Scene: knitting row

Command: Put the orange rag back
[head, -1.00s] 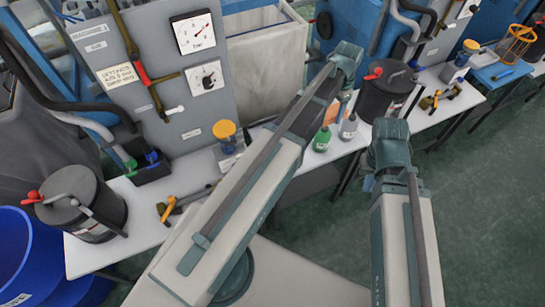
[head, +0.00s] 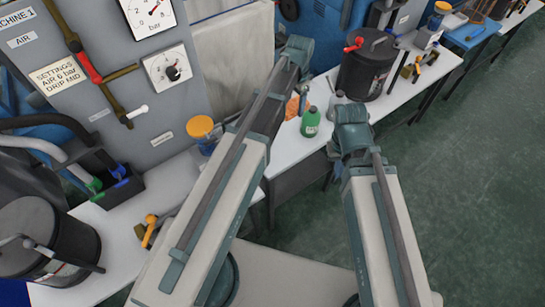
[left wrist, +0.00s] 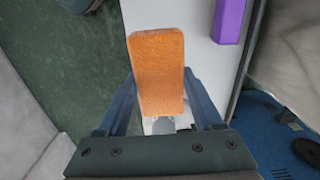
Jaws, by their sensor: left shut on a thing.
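The orange rag (left wrist: 157,72) is flat and roughly rectangular, between the two fingers of my left gripper (left wrist: 159,80) in the left wrist view. The gripper is shut on it and holds it over a white table top. In the head view part of the orange rag (head: 293,107) shows just left of the green bottle, below my left wrist. My left arm hides the rest of it. My right arm's end (head: 352,128) is right of the bottles, over the table's front edge. Its fingers are hidden, so their state is unclear.
The green bottle (head: 310,122) and a grey bottle (head: 336,103) stand close to the rag. A black drum (head: 368,68) is behind them. A yellow-lidded jar (head: 202,132) stands left of my left arm. A purple block (left wrist: 229,20) shows in the left wrist view.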

